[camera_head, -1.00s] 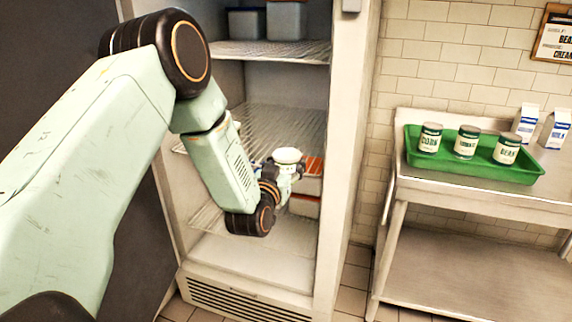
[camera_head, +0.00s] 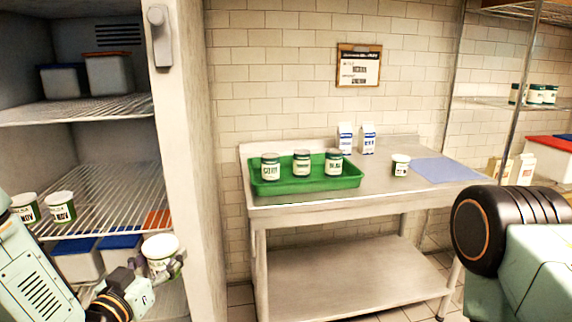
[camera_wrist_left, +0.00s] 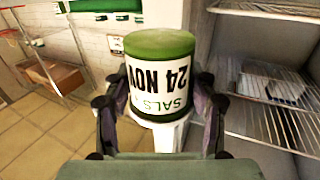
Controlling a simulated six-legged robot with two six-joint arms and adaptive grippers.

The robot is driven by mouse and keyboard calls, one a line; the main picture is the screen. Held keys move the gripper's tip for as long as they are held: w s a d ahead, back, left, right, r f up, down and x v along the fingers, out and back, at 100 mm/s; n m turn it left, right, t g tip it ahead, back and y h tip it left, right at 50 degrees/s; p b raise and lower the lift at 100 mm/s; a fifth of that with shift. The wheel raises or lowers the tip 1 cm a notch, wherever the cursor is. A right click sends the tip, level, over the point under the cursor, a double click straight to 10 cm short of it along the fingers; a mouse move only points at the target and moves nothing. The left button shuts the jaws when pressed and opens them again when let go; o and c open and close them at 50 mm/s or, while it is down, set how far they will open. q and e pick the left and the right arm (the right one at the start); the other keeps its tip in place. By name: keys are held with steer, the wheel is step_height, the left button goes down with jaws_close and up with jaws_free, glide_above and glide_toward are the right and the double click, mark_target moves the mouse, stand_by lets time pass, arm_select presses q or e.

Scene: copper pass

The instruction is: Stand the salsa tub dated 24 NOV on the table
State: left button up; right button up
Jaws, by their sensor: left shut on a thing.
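My left gripper (camera_head: 155,275) is shut on a salsa tub (camera_head: 160,250), white with a green band, in front of the fridge opening. In the left wrist view the tub (camera_wrist_left: 160,78) sits between the fingers of the left gripper (camera_wrist_left: 160,105); its label reads SALSA and 24 NOV, upside down in that picture. The steel table (camera_head: 385,198) stands to the right, past the fridge's side wall. Part of my right arm shows at the right edge; its gripper is out of view.
Two more tubs (camera_head: 60,207) stand on a fridge shelf. The fridge side wall (camera_head: 195,150) separates the gripper from the table.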

arm_select(q)
steer(key=s+d+f+m+g+h, duration=0.1)
steer(key=s+d+f+h, duration=0.1)
steer(key=s, duration=0.5)
steer(key=s+d+f+m+h, duration=0.2)
steer(key=s+d+h, duration=0.1)
steer(key=s+d, duration=0.2)
steer(key=shift+s+d+f+m+g, duration=0.3)
steer(key=shift+s+f+g, duration=0.1)
steer(key=shift+s, duration=0.85)
